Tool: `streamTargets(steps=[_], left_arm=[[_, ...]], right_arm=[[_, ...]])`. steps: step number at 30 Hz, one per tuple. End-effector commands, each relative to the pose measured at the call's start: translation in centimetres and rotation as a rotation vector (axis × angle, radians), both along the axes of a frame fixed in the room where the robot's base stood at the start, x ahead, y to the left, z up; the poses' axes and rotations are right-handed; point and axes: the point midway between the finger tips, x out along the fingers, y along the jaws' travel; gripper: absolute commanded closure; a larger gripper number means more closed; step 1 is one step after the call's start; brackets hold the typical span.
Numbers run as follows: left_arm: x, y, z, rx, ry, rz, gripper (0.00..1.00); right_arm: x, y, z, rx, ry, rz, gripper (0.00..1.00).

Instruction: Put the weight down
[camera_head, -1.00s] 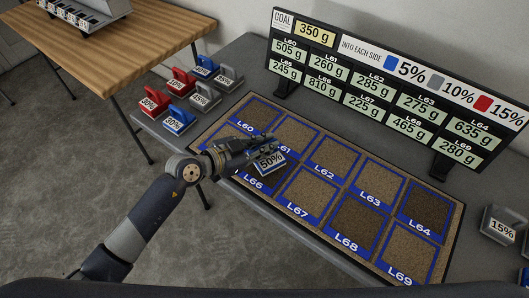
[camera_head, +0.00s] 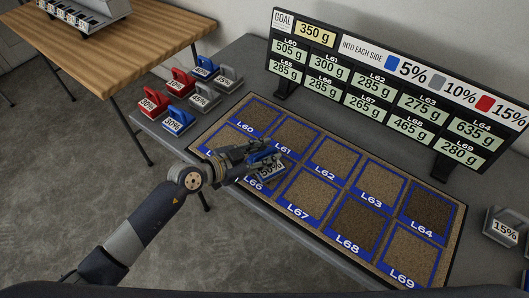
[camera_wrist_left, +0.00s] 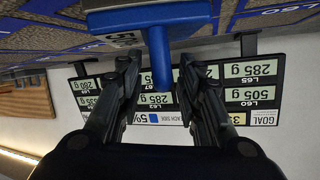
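The weight, blue with a "50%" label (camera_head: 270,171), is over the L66 pad (camera_head: 249,185), low and seemingly resting on it; contact is hidden. My left gripper (camera_head: 253,157) is at its handle in the head view. In the left wrist view, the blue handle (camera_wrist_left: 160,65) stands between my left fingers (camera_wrist_left: 160,82), with a visible gap on each side, so the gripper looks open around it. My right gripper is out of view.
Several blue, red and grey weights (camera_head: 182,87) stand at the table's back left. A readout board (camera_head: 390,85) stands behind the pad grid (camera_head: 445,262). A grey 15% weight (camera_head: 502,229) is at the right. Pads L62 to L64 and L67 to L69 are bare.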

Motion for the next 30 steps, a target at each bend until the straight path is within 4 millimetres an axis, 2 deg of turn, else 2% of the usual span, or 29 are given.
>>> streamTargets(steps=[5, 12, 18, 30], left_arm=[[-1.3, 1.8, 0.9, 0.0, 0.001, 0.001, 0.66], [-4.3, 5.7, 2.7, 0.002, 0.002, 0.001, 0.66], [-6.1, 8.0, 3.9, 0.001, 0.002, 0.001, 0.66], [-6.7, 8.8, 4.5, 0.0, 0.0, 0.0, 0.66]], right_arm=[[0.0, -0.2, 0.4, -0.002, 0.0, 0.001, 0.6], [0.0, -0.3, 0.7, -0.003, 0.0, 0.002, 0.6], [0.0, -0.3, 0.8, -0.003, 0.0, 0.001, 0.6], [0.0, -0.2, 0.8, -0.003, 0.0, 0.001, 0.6]])
